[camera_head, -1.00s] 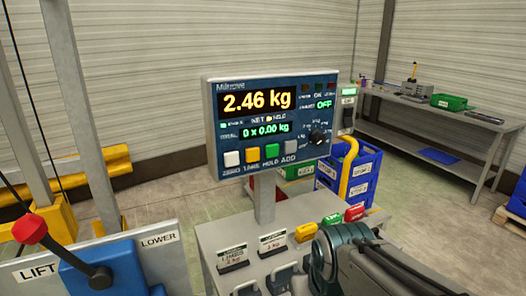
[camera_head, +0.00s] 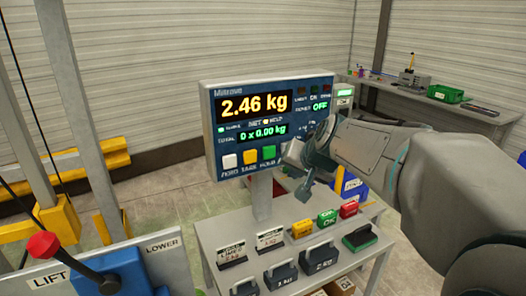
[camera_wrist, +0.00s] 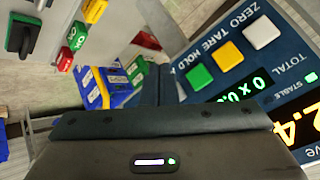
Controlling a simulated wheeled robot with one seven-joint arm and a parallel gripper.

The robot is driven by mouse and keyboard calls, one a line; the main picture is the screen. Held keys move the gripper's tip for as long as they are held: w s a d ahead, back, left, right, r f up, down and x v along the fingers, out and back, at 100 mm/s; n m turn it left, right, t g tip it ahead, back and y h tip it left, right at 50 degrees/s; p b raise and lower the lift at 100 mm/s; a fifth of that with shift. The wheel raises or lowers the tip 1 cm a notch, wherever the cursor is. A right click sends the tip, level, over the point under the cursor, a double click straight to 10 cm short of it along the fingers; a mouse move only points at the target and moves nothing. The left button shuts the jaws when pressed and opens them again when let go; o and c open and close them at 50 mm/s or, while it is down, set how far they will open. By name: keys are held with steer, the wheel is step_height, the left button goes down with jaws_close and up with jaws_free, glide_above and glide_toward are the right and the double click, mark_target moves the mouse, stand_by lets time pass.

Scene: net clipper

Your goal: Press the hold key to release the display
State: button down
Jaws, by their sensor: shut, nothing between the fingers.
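The scale display (camera_head: 215,140) stands on a post and reads 2.46 kg, with 0 x 0.00 kg below. A small lamp beside the HOLD label looks lit. The green hold key (camera_head: 268,153) is third in the bottom row, right of the white key (camera_head: 230,161) and yellow key (camera_head: 249,157). In the wrist view the hold key (camera_wrist: 199,77) shows right of my fingers. My gripper (camera_head: 304,190) is shut and empty, to the right of the hold key and a little lower, apart from it. My gripper hides the grey ADD key.
Below is a bench (camera_head: 215,250) with weights, cards and yellow, green and red blocks. Blue crates (camera_head: 352,187) stand behind my arm. A lift control with a red-knobbed lever (camera_head: 43,245) is at the front left. A workbench (camera_head: 470,112) stands at the back right.

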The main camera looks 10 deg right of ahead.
steer(key=shift+w, duration=0.15)
steer(key=p, duration=0.3)
glide_toward(271, 158)
steer(key=shift+s+f+x, duration=0.1)
steer(key=shift+x, duration=0.75)
steer(key=shift+s+f+x, duration=0.15)
steer(key=shift+x, duration=0.7)
steer(key=shift+s+f+x, duration=0.1)
steer(key=shift+x, duration=0.75)
steer(key=shift+w, duration=0.1)
steer(key=shift+w, duration=0.3)
steer(key=shift+w+a, duration=0.15)
steer(key=shift+w, duration=0.2)
stand_by(0.6)
steer(key=shift+s+d+b, duration=0.3)
steer(key=shift+s+b, duration=0.1)
steer(key=shift+s, duration=0.4)
